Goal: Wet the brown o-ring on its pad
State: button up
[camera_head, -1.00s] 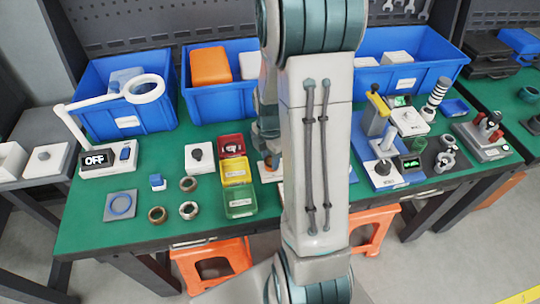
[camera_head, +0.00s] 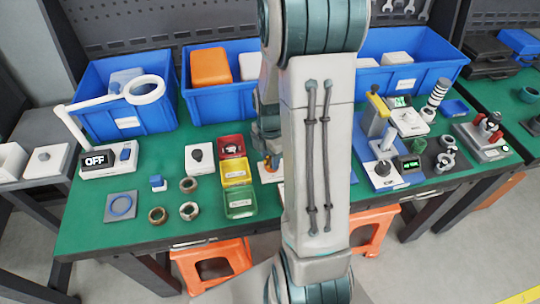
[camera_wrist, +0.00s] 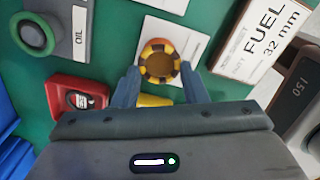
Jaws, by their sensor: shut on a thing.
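My gripper (camera_wrist: 159,72) is shut on a round, hollow-looking orange thing (camera_wrist: 143,56) with dark and yellow patches and a brown middle. A white card or pad (camera_wrist: 184,26) lies beneath it; I cannot tell if they touch. In the head view my gripper (camera_head: 268,157) is partly hidden by my arm. A grey pad marked OIL (camera_wrist: 78,38) carries a green ring (camera_wrist: 35,34) on a dark disc, upper left in the wrist view. I cannot make out a brown o-ring on a pad for certain.
A white FUEL 32 mm box (camera_wrist: 258,38) stands close on the right in the wrist view. Red (camera_head: 231,146), yellow (camera_head: 236,171) and green (camera_head: 240,201) bins stand beside the gripper. Blue crates (camera_head: 124,118) line the back. My arm hides the table's middle.

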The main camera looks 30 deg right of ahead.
jog(key=shift+r+p, duration=1.5)
jog(key=shift+r, duration=0.8)
